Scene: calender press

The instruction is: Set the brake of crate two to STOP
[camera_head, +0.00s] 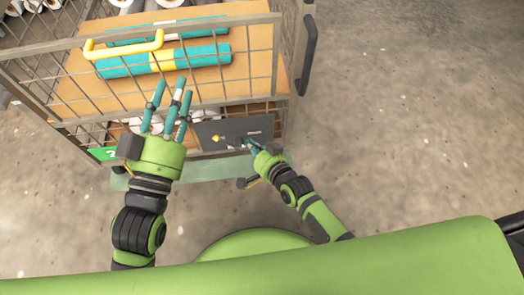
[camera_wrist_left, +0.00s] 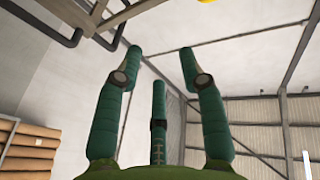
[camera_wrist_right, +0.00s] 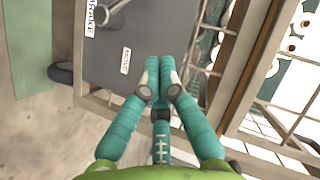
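Crate two is a wire-mesh cart (camera_head: 180,36) with a green number sign (camera_head: 103,154) low on its left. A dark brake panel (camera_head: 205,129) sits low on its near side; it also shows in the right wrist view (camera_wrist_right: 140,28). There I read BRAKE and MOVE labels; no STOP label is visible. A lever (camera_wrist_right: 103,13) runs out of that view's top, and its yellow end (camera_head: 215,138) points left in the head view. My right gripper (camera_head: 252,146) is shut and empty at the panel's right side, apart from the lever. My left gripper (camera_head: 169,92) is open and empty, raised before the mesh.
Teal rolls (camera_head: 165,60) lie on the crate's wooden shelf (camera_head: 255,85). A yellow handle (camera_head: 123,46) crosses the top rail, and a dark handle (camera_head: 307,50) stands at the right side. Concrete floor (camera_head: 420,120) on the right is clear.

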